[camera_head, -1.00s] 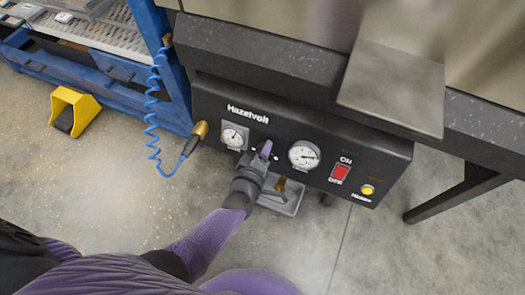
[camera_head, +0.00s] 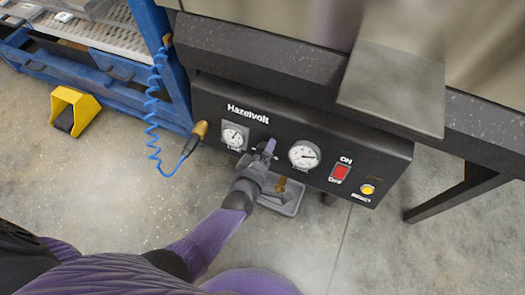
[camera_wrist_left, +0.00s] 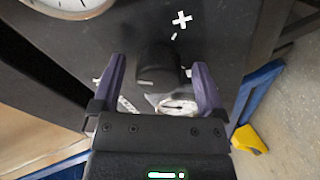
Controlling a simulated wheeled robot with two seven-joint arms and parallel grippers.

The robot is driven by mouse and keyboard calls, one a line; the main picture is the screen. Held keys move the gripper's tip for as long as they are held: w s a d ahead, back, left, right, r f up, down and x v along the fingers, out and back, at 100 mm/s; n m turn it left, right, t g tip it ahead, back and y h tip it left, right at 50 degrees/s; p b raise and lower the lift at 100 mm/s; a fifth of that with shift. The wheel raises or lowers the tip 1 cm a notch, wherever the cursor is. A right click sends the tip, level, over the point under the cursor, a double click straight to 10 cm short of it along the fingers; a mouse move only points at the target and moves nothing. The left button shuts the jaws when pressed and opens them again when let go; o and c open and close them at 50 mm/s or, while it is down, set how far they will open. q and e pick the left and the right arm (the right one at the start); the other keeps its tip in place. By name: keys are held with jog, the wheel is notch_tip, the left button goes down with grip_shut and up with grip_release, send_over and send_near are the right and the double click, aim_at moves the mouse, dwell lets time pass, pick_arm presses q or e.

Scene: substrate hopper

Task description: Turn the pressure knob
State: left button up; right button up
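The black pressure knob (camera_wrist_left: 157,66) sticks out of the dark control panel (camera_head: 222,108), with a white plus mark beside it in the wrist view. My left gripper (camera_wrist_left: 158,70) is in front of the panel, its two purple fingers spread wide on either side of the knob. Gaps show between the knob and both fingers, so it is not gripped. In the head view my left gripper (camera_head: 268,149) covers most of the knob, between the small gauge (camera_head: 235,136) and the larger gauge (camera_head: 304,155). My right gripper is not in view.
To the right on the panel are a red switch (camera_head: 340,172) and a yellow lamp button (camera_head: 368,189). A brass fitting with a blue coiled hose (camera_head: 152,105) is at the panel's left end. A yellow pedal cover (camera_head: 76,105) stands on the floor.

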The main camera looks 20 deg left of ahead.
pick_arm(q)
jog(key=shift+r, duration=0.1)
jog(key=p+v, duration=0.5)
jog(key=v, duration=0.4)
jog(key=shift+s, duration=0.45)
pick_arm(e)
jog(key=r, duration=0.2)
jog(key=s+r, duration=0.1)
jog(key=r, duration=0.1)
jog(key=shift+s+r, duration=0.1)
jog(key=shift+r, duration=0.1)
pick_arm(q)
jog(key=shift+s, duration=0.1)
